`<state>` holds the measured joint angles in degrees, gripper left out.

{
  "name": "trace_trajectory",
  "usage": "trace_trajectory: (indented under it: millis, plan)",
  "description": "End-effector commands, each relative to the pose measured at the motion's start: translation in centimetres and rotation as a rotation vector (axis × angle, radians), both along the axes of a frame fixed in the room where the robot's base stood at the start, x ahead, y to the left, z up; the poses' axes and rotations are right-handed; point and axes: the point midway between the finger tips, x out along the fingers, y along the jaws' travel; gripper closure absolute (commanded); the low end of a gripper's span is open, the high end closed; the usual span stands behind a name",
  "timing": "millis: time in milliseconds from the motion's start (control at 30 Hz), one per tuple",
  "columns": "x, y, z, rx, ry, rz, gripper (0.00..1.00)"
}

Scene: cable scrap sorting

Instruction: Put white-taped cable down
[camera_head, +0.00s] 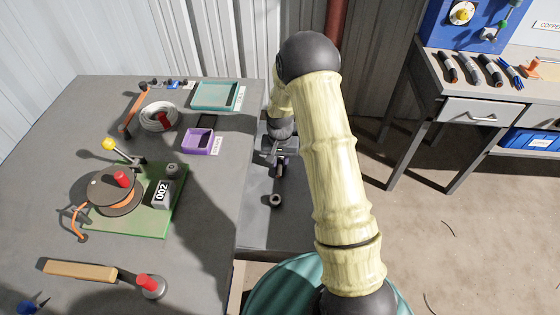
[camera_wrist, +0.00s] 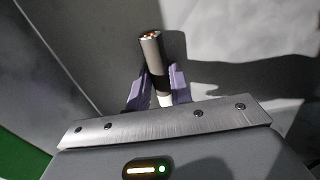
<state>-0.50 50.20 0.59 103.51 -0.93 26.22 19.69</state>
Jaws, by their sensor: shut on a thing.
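The white-taped cable (camera_wrist: 151,50) is a short thick piece with bare copper strands at its far end in the wrist view. It has a grey-brown part, then a black part, and a white band low down by the gripper plate. My gripper (camera_wrist: 157,84) is shut on it with purple fingers on both sides. In the head view my gripper (camera_head: 280,160) hangs over the grey surface (camera_head: 255,220) right of the green-mat bench. The cable is too small and dark to make out clearly there. Whether it touches the surface I cannot tell.
A small ring-shaped piece (camera_head: 275,200) lies on the grey surface. The left bench holds a purple tray (camera_head: 198,141), a teal tray (camera_head: 216,95), a wire coil (camera_head: 158,117) and a reel on a green mat (camera_head: 155,220). Several cable pieces (camera_head: 490,70) lie on the right bench.

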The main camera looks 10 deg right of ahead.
Motion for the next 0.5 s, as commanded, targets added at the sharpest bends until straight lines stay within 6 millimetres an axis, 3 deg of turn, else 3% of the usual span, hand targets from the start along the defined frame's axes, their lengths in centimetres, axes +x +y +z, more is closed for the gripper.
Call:
trace_trajectory:
  millis: [67, 100, 167, 500]
  plan:
    - [0.0, 0.0, -0.28, 0.0, 0.0, 0.0, 1.0]
    - [0.0, 0.0, -0.2, 0.0, 0.0, 0.0, 0.71]
    - [-0.01, 0.0, -0.19, 0.0, 0.0, 0.0, 0.59]
    - [0.0, 0.0, 0.03, 0.0, 0.0, 0.0, 0.57]
